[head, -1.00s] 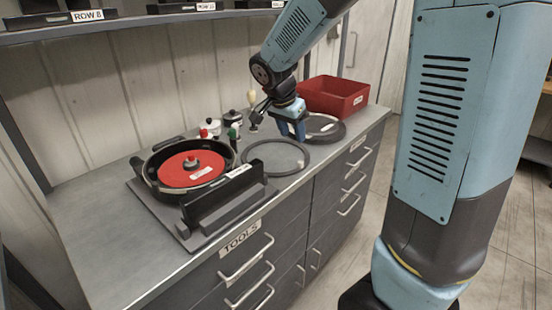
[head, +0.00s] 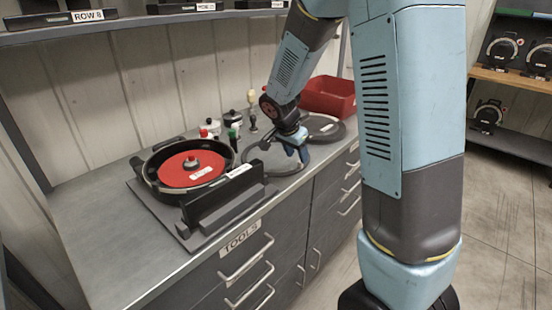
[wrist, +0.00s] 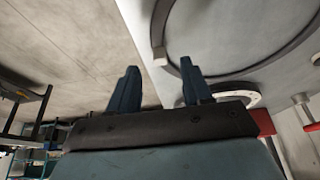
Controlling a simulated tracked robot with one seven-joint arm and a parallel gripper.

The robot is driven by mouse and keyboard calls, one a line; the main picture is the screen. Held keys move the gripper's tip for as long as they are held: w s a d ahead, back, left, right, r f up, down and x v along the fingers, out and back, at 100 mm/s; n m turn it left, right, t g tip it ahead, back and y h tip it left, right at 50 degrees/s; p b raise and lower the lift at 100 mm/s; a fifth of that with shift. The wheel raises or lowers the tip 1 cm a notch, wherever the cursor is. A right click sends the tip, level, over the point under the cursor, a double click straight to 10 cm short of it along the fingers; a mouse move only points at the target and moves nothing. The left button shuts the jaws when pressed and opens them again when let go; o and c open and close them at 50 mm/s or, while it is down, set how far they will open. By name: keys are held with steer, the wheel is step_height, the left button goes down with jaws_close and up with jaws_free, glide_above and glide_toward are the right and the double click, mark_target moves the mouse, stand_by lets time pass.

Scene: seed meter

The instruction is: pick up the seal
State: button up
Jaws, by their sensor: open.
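The seal (head: 284,175) looks to be the thin dark ring lying flat on the grey counter, right of the black housing. My gripper (head: 299,154) is over its right part and hides some of it in the head view. In the wrist view the ring (wrist: 264,64) arcs across the upper right, with a small pale tab at its left side. My gripper's two blue fingers (wrist: 159,66) are apart with nothing between them. The fingertips are close to the ring's edge; I cannot tell whether they touch it.
A black housing (head: 146,176) with a red disc (head: 192,168) stands on the left. Small bottles (head: 212,127) are behind the ring. The counter's front edge is close to my gripper.

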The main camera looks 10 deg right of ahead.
mark_target(301, 166)
steer(key=shift+d+x, duration=0.15)
steer(key=shift+x, duration=0.95)
steer(key=shift+d+x, duration=0.15)
steer(key=shift+x, duration=0.95)
steer(key=shift+w+r, duration=0.1)
steer(key=shift+c, duration=0.4)
jaws_close()
